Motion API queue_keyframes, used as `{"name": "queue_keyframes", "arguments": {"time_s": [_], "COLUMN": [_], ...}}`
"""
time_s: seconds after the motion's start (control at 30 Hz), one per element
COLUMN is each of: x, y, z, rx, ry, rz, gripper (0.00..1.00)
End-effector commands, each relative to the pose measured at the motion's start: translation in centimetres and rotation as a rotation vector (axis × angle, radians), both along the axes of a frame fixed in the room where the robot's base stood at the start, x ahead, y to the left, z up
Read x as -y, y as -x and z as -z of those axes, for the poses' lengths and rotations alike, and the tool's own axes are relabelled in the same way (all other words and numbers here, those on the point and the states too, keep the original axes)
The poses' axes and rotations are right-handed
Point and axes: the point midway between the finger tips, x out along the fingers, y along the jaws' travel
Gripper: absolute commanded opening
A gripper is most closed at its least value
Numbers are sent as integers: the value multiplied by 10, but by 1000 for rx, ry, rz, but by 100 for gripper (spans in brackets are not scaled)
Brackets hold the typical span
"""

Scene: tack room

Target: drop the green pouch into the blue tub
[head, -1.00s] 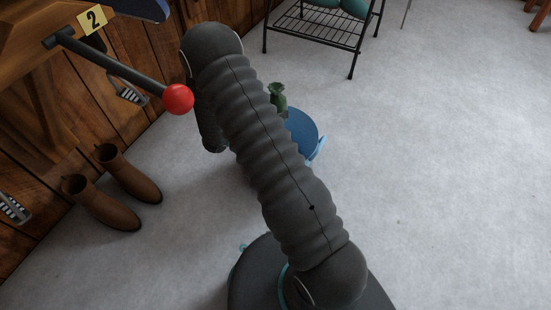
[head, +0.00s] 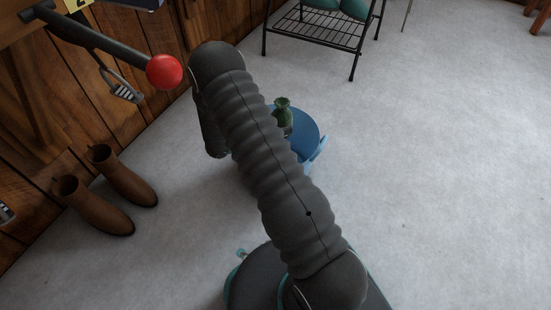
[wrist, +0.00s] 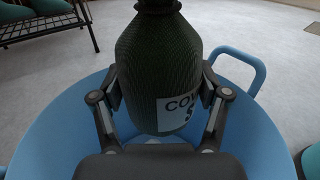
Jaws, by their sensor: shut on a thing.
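The green pouch (wrist: 150,60) is held between the two fingers of my gripper (wrist: 160,95) in the wrist view. It has a white label with dark letters, partly hidden by a finger. The blue tub (wrist: 50,135) spreads out below and around the pouch and fingers in the wrist view, with a handle at the right. In the head view the pouch (head: 283,118) shows above the blue tub (head: 308,135), just past my arm. My arm hides the tub's left part and my gripper there. I cannot tell how far the pouch is above the tub's floor.
Brown boots (head: 105,190) stand on the floor at the left by the wooden wall. A bar with a red ball end (head: 164,72) juts out near my arm's upper end. A black metal rack (head: 318,28) stands behind the tub. The floor at the right is clear.

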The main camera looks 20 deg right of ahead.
Motion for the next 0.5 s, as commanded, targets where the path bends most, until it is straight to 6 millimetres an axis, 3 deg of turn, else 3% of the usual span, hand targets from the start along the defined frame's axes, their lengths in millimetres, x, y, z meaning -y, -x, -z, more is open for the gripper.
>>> {"name": "queue_keyframes", "arguments": {"time_s": [0.23,0.27,0.3,0.37,0.5], "x": [0,0,0,0,0], "y": [0,0,0,0,0], "z": [1,1,1,1,1], "rx": [0,0,0,0,0], "ry": [0,0,0,0,0], "rz": [-1,-1,-1,-1,-1], "gripper": [34,80,90,100,100]}}
